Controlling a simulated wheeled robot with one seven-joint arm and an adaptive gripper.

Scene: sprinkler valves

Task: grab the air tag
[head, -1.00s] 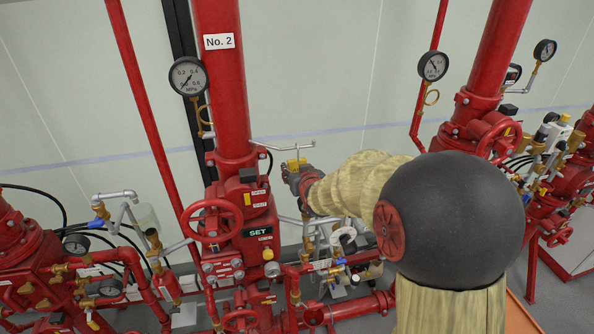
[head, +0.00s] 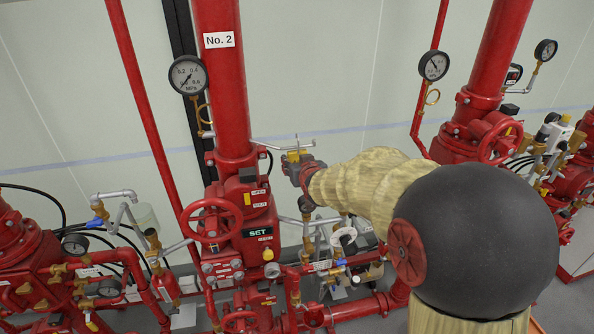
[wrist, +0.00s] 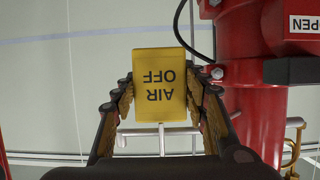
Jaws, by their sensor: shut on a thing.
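The air tag (wrist: 159,84) is a yellow plate with the black words "AIR OFF", upside down in the wrist view. My gripper (wrist: 162,98) is shut on it, with one dark, yellow-padded finger at each side edge. In the head view, my gripper (head: 297,162) is beside the red No. 2 riser, to its right, and a small bit of the yellow tag (head: 293,156) shows between the fingers. A silver rod (head: 285,144) runs close behind the tag. I cannot tell whether the tag touches it.
The No. 2 valve body (head: 247,222) with its red handwheel (head: 213,221) stands left of my gripper. Small pipes and valves crowd below. A second red riser (head: 492,70) stands to the right. The pale wall (head: 320,60) is behind.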

